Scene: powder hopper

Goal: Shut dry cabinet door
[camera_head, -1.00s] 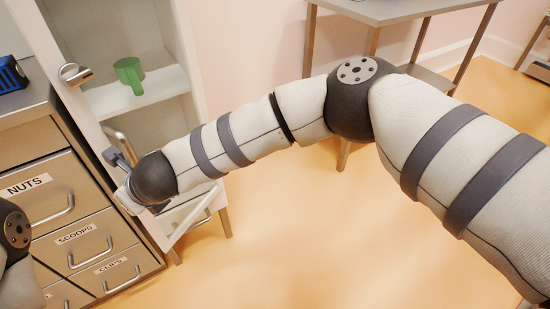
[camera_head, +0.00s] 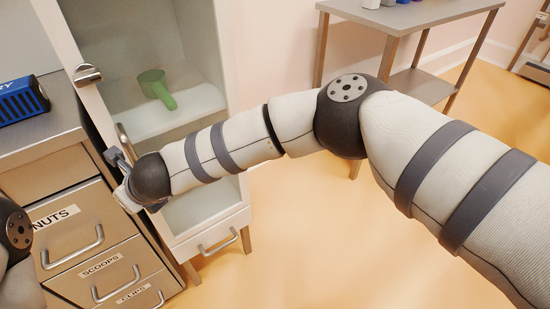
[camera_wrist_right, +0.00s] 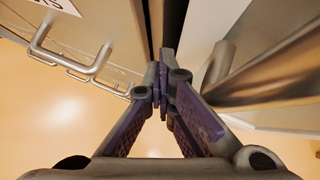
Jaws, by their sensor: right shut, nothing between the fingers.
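The dry cabinet (camera_head: 205,108) is white and stands open in the head view, its shelves and a green scoop (camera_head: 157,88) showing. Its door (camera_head: 88,42) is the narrow white panel at the left, seen nearly edge-on, with a metal handle (camera_head: 88,74). My right gripper (camera_head: 116,160) is at the lower part of the door, on the side toward the drawer unit. In the right wrist view my right gripper (camera_wrist_right: 161,88) is shut and empty, and a thick metal bar (camera_wrist_right: 225,75) shows right of it. I cannot tell whether the fingers touch the door. My left gripper is out of view.
A steel drawer unit (camera_head: 90,225) with labelled drawers stands close left of the door, with a blue box (camera_head: 22,102) on top. A steel side table (camera_head: 410,15) stands at the back right. Orange floor (camera_head: 300,240) is free in the middle.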

